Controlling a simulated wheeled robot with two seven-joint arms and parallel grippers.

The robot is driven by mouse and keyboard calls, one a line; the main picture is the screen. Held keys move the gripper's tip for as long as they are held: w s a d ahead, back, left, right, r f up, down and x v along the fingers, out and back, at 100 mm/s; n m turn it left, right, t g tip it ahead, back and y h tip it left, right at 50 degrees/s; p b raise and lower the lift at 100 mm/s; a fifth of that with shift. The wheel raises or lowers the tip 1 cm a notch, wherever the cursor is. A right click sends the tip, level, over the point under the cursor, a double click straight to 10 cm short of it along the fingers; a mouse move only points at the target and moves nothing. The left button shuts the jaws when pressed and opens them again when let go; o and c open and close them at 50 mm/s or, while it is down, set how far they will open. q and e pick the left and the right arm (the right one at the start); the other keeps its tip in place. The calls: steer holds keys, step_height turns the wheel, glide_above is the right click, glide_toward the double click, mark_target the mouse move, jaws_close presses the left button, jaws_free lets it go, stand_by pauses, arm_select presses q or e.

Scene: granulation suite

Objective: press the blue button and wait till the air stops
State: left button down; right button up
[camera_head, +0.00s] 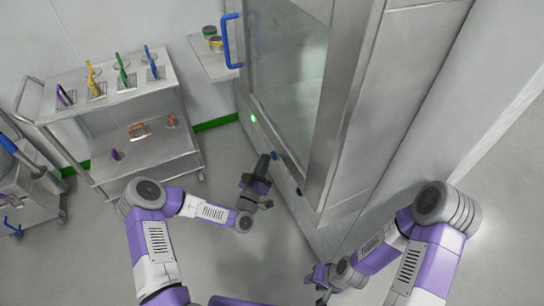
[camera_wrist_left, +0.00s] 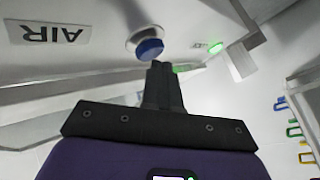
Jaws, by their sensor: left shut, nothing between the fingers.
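The blue button (camera_wrist_left: 149,48) sits in a round metal collar on a pale panel in the left wrist view, with a label reading AIR (camera_wrist_left: 47,33) beside it. It also shows in the head view as a small blue spot (camera_head: 274,156) on the cabinet's lower front. My left gripper (camera_wrist_left: 159,66) is shut and empty, its tips right at the button's lower edge in the picture; I cannot tell whether they touch. In the head view the left gripper (camera_head: 264,160) points at the cabinet front. My right gripper (camera_head: 321,282) hangs low near the cabinet; its jaws are unclear.
A green light (camera_head: 253,118) glows on the cabinet front. The steel cabinet has a glass door (camera_head: 290,75) with a blue handle (camera_head: 230,42). A steel trolley (camera_head: 110,105) with coloured-handled tools stands at left. The floor between trolley and cabinet is clear.

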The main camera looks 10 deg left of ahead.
arm_select(q)
steer(key=shift+w+d, duration=0.25)
steer(key=shift+d, duration=0.1)
stand_by(0.3)
steer(key=shift+s+a, duration=0.1)
steer(key=shift+a, duration=0.05)
steer(key=shift+s+a, duration=0.45)
steer(key=shift+a, duration=0.15)
steer(key=shift+a, duration=0.1)
steer(key=s+a, duration=0.1)
steer(key=a, duration=0.1)
steer(key=s+a, duration=0.1)
steer(key=a, duration=0.1)
steer(key=shift+s+b, duration=0.3)
steer(key=shift+s, duration=0.1)
stand_by(0.7)
